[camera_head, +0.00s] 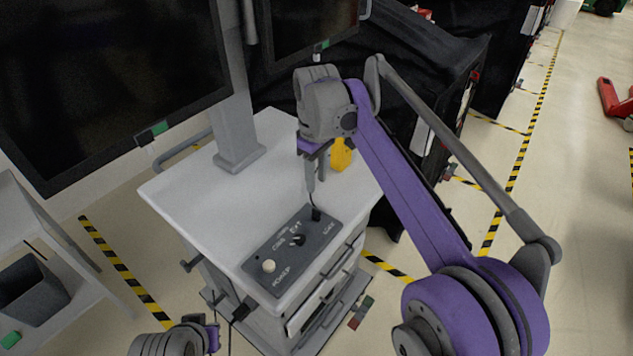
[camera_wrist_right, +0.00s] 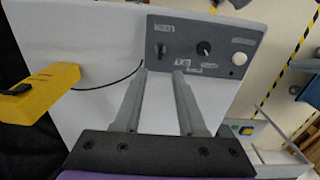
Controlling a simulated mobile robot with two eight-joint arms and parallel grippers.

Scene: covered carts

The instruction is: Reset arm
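My right arm reaches in from the right in the head view, and its gripper (camera_head: 311,185) points down over the far end of a dark grey control box (camera_head: 283,262). In the right wrist view, the two fingers of this gripper (camera_wrist_right: 160,75) are apart with only white cart top between them, their tips near the box edge (camera_wrist_right: 222,68). The box carries a white knob (camera_head: 268,265), a middle dial (camera_head: 297,240) and a black switch (camera_head: 316,213) close below the fingers. Part of my left arm, with a purple piece (camera_head: 210,335), shows at the bottom left; its fingers are not clear.
The box sits on a white cart top (camera_head: 185,190) with a monitor post (camera_head: 235,120). A yellow object (camera_head: 341,155) is beside the right gripper. A large monitor (camera_head: 100,80) stands at the left. Black-covered carts (camera_head: 430,60) stand behind; floor at the right is largely clear.

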